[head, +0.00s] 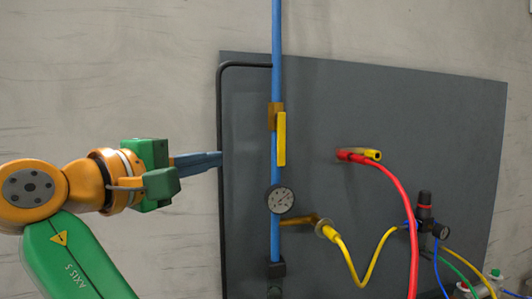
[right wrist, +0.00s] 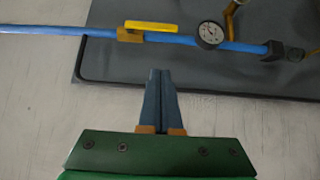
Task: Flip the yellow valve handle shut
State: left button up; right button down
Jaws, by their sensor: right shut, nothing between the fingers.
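The yellow valve handle (head: 281,139) hangs along the blue vertical pipe (head: 276,60), just right of it, below a brass valve body (head: 276,116). In the right wrist view the handle (right wrist: 151,27) lies parallel to the pipe (right wrist: 65,31), beside the valve body (right wrist: 130,35). My right gripper (head: 221,158) reaches in from the left in the head view. Its blue fingers are together and empty, pointing at the pipe, with a gap left before the handle. The fingers also show in the right wrist view (right wrist: 160,72), apart from the pipe. My left gripper is not in view.
A round gauge (head: 280,199) sits on the pipe below the handle. A black bent tube (head: 220,110) runs along the dark panel's (head: 400,110) left side. Red (head: 405,200) and yellow (head: 345,255) hoses hang at right. Bare wall lies left of the panel.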

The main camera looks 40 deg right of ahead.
jog(key=p, duration=0.3)
send_near(280, 139)
jog(key=w+d+f, duration=0.2)
jog(key=w+f, duration=0.1)
jog(key=w, duration=0.2)
pick_arm(q)
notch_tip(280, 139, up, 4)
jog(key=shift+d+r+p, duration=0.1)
jog(key=shift+p, duration=0.4)
pick_arm(e)
jog(key=d, duration=0.1)
jog(key=s+d, duration=0.1)
jog(key=d, duration=0.2)
jog(key=shift+s+r, duration=0.15)
jog(key=shift+s, duration=0.2)
